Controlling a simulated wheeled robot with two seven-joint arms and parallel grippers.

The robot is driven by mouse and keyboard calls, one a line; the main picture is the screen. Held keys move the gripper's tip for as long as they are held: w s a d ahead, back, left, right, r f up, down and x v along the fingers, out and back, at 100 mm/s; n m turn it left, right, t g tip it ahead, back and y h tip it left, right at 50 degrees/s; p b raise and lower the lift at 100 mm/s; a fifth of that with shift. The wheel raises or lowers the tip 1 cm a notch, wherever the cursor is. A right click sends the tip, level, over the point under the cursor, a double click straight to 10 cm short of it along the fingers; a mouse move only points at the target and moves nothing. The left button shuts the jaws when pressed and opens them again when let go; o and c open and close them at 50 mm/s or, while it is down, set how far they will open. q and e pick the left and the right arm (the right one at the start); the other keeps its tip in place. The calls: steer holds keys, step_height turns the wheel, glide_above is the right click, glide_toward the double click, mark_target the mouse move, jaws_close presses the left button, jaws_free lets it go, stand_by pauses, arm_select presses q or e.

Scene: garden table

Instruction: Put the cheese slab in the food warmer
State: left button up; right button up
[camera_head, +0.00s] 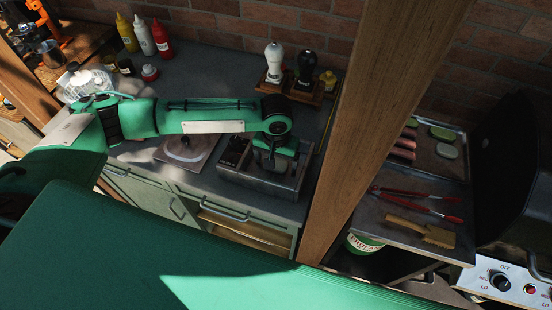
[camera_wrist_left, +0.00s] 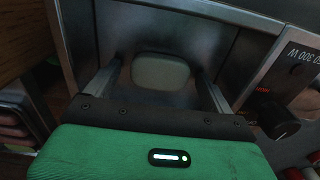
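The food warmer (camera_head: 252,184) is a grey metal box on the counter, near the wooden post. My left gripper (camera_head: 272,166) is over its right part, pointing down. In the left wrist view, a pale, rounded slab, apparently the cheese slab (camera_wrist_left: 160,71), lies on the metal floor of a warmer compartment (camera_wrist_left: 128,20). My left gripper (camera_wrist_left: 158,85) has its fingers spread wide, one on each side of the slab, with gaps between. The head view does not show the slab, as the gripper hides it. My right gripper is not in view.
A wooden post (camera_head: 375,105) stands right of the warmer. Beyond it are a tray (camera_head: 425,170) with food pieces, red tongs (camera_head: 418,198) and a brush (camera_head: 425,232). A board with a pale round item (camera_head: 187,148) lies left of the warmer. Shakers (camera_head: 275,62) and sauce bottles (camera_head: 145,35) stand behind.

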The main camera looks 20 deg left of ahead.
arm_select(q)
steer(key=shift+r, duration=0.25)
step_height(320, 180, up, 12)
steer(key=b, duration=0.2)
steer(key=shift+f, duration=0.15)
stand_by(0.5)
